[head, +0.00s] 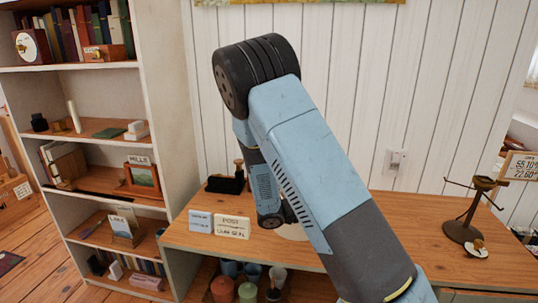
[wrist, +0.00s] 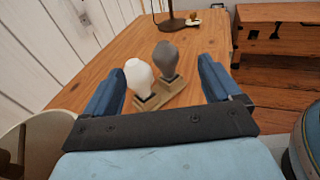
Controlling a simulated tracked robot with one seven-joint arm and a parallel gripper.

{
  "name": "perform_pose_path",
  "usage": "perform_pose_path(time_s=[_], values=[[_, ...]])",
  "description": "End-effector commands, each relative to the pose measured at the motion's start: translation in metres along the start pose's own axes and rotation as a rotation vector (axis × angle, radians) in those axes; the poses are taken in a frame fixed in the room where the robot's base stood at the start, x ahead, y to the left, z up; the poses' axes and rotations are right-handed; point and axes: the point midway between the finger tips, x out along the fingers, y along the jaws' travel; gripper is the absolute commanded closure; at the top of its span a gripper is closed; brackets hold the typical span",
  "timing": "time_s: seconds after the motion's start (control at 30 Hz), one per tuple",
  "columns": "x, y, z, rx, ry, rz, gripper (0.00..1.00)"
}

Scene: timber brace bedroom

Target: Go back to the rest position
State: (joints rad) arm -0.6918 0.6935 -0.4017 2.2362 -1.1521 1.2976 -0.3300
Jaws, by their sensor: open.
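My gripper (wrist: 162,68) shows in the wrist view with its two blue fingers spread wide and nothing held between them. Beyond the fingers, a small wooden stand (wrist: 172,97) on the desk carries a white rounded piece (wrist: 138,75) and a grey rounded piece (wrist: 165,57). I cannot tell how far they are from the fingertips. In the head view my arm rises from the lower right, bends at the top and comes down over the desk. The gripper itself is hidden there behind the arm.
The wooden desk (head: 400,210) stands against a white plank wall. It bears two labelled cards (head: 217,224), a black item (head: 226,184) and a dark metal stand (head: 464,228). A filled bookcase (head: 152,100) is at left. The wrist view shows a wooden chest (wrist: 275,22) at right.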

Motion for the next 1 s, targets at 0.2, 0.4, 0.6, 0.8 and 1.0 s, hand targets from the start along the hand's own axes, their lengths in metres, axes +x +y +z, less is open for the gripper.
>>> perform_pose_path(time_s=[0.2, 0.4, 0.6, 0.8, 1.0], values=[[0.008, -0.024, 0.025, 0.138, 0.155, -0.113, 0.09], [0.011, -0.049, 0.047, 0.289, 0.314, -0.230, 0.09], [0.009, -0.073, 0.070, 0.444, 0.467, -0.339, 0.09], [0.004, -0.097, 0.093, 0.603, 0.612, -0.441, 0.09], [-0.004, -0.120, 0.117, 0.766, 0.753, -0.535, 0.09]])
